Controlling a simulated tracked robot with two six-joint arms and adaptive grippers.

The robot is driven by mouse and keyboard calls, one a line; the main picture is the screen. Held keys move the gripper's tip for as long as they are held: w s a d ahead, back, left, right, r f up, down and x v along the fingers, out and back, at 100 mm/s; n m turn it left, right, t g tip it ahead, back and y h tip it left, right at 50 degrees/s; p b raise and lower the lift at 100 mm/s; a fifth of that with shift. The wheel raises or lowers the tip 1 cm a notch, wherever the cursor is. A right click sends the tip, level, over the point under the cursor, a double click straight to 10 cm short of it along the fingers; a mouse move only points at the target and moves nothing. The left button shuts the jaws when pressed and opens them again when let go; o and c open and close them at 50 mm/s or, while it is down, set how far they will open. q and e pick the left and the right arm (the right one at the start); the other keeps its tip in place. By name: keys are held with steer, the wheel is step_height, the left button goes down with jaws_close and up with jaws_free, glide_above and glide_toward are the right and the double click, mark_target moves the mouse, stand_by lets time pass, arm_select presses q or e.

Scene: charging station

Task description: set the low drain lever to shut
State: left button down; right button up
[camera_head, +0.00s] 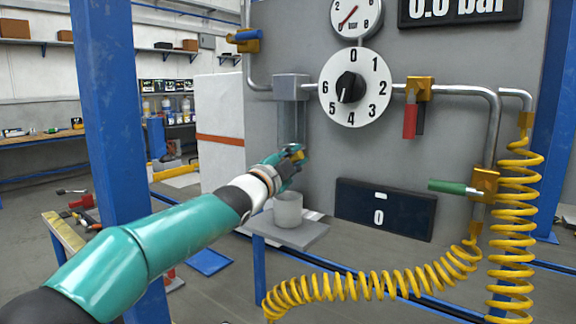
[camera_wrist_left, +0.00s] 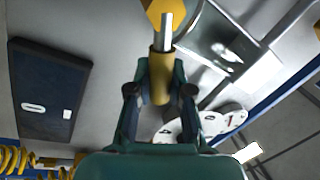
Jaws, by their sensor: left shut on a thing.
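The low drain lever has a yellow grip (camera_wrist_left: 161,75) on a bare metal stem, which runs to a brass valve body (camera_wrist_left: 165,8) at the top of the left wrist view. My left gripper (camera_wrist_left: 160,92) is shut on the yellow grip, with one finger on each side. In the head view my left gripper (camera_head: 294,155) is at the foot of the clear sight tube, above a grey cup (camera_head: 288,209). There the gripper hides most of the lever, so I cannot tell its exact angle. My right gripper is not in view.
A blue-handled valve (camera_head: 247,36), a red lever (camera_head: 410,120) and a green lever (camera_head: 452,187) sit on other pipes. A numbered dial (camera_head: 330,82) is above right of my gripper. The cup stands on a small shelf (camera_head: 312,234). Yellow coiled hoses (camera_head: 515,220) hang at right.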

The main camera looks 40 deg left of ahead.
arm_select(q)
steer(key=shift+w+d+f+m+t+h+b, duration=0.15)
steer(key=shift+f+m+h+b, duration=0.3)
steer(key=shift+m, duration=0.75)
steer(key=shift+s+d+f+m+t+h+b, duration=0.15)
steer(key=shift+f+m+b, duration=0.35)
steer(key=shift+f+m, duration=0.5)
steer(key=shift+w+d+f+m+h+b, duration=0.15)
steer(key=shift+f+m+h+b, duration=0.3)
steer(key=shift+m, duration=0.95)
steer(key=c, duration=1)
jaws_free()
steer(key=shift+s+r, duration=0.15)
steer(key=shift+s, duration=0.05)
steer(key=shift+c, duration=0.2)
steer(key=shift+r, duration=0.15)
steer(key=v, duration=1.2)
